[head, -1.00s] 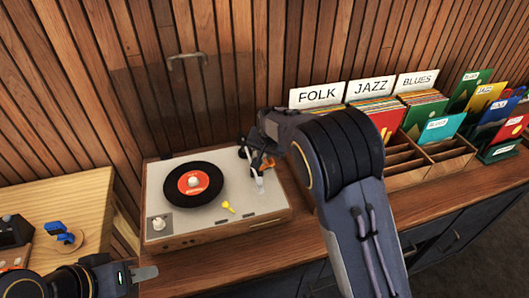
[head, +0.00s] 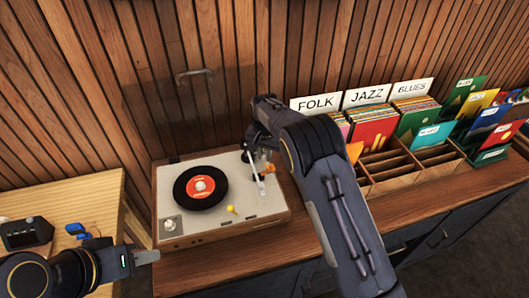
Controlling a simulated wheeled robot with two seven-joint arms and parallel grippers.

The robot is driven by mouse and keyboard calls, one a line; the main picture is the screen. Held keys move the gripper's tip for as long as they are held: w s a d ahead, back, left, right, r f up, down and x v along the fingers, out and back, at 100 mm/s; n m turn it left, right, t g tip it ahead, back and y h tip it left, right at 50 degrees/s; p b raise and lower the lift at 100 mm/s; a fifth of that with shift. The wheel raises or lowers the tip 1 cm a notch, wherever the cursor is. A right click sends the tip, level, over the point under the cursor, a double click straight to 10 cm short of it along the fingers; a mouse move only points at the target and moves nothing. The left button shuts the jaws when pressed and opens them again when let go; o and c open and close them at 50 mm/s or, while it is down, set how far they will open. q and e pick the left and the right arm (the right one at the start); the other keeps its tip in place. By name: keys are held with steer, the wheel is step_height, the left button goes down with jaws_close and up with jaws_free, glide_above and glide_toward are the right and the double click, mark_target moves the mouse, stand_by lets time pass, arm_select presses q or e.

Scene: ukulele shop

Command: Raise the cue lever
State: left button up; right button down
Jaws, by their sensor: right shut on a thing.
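The turntable (head: 215,232) stands on the wooden counter with a black record (head: 181,196) on its platter. Its white tonearm (head: 256,176) runs along the right of the record, apparently clear of it. A small orange lever (head: 270,170) is beside the tonearm's base; I take it as the cue lever. My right gripper (head: 262,160) reaches down over it, shut on what looks like this lever; the contact is partly hidden by the gripper. A small yellow-tipped control (head: 232,210) is on the front of the deck. My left gripper (head: 146,257) is left of the turntable, seen edge-on.
Record bins (head: 395,165) with FOLK, JAZZ and BLUES signs stand to the right. A pale wooden table (head: 85,205) at left holds a dark device (head: 26,233) and a blue item (head: 77,229). A slatted wall is close behind the turntable.

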mark_target(265, 154)
steer(key=c, duration=1.5)
jaws_free()
steer(key=shift+o, duration=0.2)
steer(key=shift+r, duration=0.1)
steer(key=r, duration=0.2)
steer(key=r+b, duration=0.1)
steer(key=r, duration=0.4)
steer(key=shift+s+r+b, duration=0.35)
